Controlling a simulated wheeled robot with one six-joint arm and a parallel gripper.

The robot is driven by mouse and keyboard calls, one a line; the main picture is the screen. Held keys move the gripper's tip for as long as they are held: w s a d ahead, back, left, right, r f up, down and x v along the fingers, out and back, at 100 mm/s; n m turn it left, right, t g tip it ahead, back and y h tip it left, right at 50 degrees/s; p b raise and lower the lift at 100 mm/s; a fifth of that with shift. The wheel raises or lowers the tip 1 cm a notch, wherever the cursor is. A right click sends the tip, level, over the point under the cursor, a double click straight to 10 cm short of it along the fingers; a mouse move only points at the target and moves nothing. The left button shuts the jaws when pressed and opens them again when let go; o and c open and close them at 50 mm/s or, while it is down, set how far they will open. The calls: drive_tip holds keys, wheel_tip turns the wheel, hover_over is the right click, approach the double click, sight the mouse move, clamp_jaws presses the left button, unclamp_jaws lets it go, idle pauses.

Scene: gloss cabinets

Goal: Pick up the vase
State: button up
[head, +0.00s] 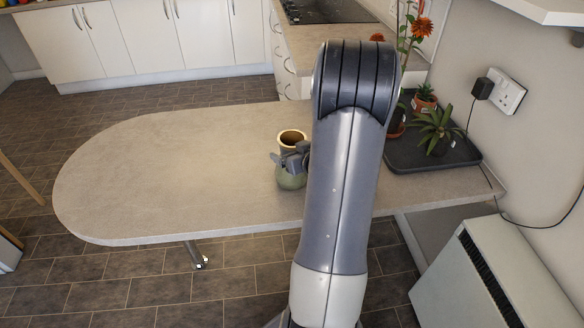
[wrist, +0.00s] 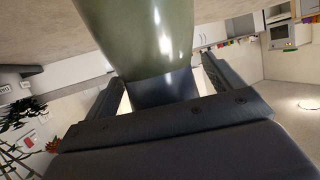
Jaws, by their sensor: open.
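The vase (head: 291,181) stands upright on the grey table, with a green body and a cream neck with a brown mouth. My gripper (head: 291,160) is at the neck in the head view, hiding part of it. In the wrist view the glossy green vase body (wrist: 138,38) fills the top middle. The open fingers of my gripper (wrist: 160,82) show on either side of the vase's narrower, dark-looking part. I cannot tell whether either finger touches it.
The rounded grey table (head: 160,170) is clear to the left of the vase. At right, a dark tray (head: 400,158) holds several potted plants (head: 437,128). A wall socket (head: 506,92) with a hanging cable and a white heater (head: 480,270) are farther right.

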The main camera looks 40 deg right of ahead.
drive_tip(key=shift+c, duration=0.2)
drive_tip(key=shift+w, duration=0.1)
clamp_jaws()
idle(0.7)
